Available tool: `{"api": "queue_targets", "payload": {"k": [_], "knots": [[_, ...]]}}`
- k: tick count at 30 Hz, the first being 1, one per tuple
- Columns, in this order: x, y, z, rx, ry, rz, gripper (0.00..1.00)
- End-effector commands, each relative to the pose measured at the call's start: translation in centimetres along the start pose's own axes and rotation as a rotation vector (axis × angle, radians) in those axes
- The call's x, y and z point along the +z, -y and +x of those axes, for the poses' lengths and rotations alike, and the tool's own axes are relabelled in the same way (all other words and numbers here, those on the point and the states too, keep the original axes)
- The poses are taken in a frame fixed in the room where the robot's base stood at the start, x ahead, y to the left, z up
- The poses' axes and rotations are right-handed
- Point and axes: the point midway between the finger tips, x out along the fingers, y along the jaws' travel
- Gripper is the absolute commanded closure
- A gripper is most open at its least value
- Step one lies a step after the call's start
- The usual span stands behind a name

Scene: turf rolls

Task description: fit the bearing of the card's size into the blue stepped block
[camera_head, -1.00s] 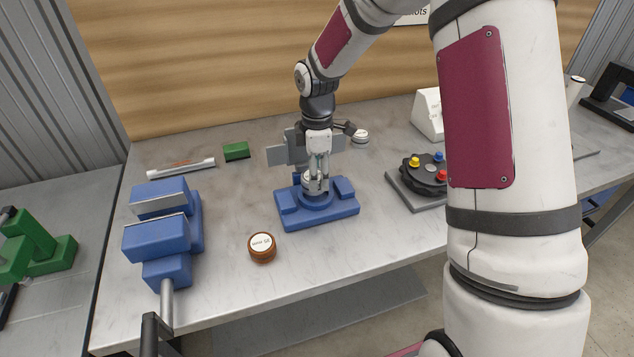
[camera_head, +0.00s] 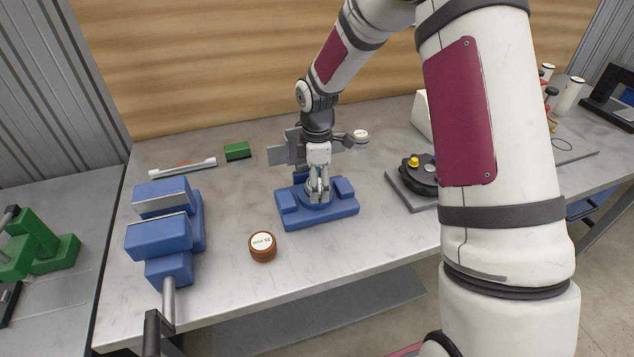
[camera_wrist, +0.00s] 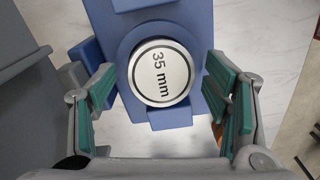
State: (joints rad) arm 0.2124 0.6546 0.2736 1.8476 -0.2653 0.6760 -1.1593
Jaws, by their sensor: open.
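The blue stepped block (camera_head: 289,207) sits on the bench below my gripper (camera_head: 318,198). In the wrist view, a round piece with a white face marked "35 mm" (camera_wrist: 161,73) lies inside the round blue collar of the block (camera_wrist: 128,44). It looks level, but I cannot tell how deep it sits. My gripper (camera_wrist: 170,95) is open, its green-padded fingers on either side of the collar and apart from the round piece. In the head view my gripper hides most of the round piece. I cannot make out the card.
A brown round piece with a white label (camera_head: 262,246) stands front left of the block. A blue vise (camera_head: 165,235) is at left. A green block (camera_head: 237,151) and a clear tube (camera_head: 183,166) lie behind. A dark dial with coloured knobs (camera_head: 425,178) is at right.

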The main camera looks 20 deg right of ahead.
Motion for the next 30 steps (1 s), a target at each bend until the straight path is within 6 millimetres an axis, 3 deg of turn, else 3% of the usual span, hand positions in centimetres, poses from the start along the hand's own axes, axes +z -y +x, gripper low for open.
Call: {"api": "queue_targets", "payload": {"k": [15, 23, 26, 30], "knots": [[0.0, -0.1, -9.3, 0.006, 0.0, 0.001, 0.3], [0.0, 0.1, -11.8, 0.008, 0.002, 0.01, 0.3], [0.2, 1.1, -13.4, 0.028, 0.012, 0.057, 0.3], [0.7, 4.0, -17.0, 0.09, 0.027, 0.206, 0.3]]}}
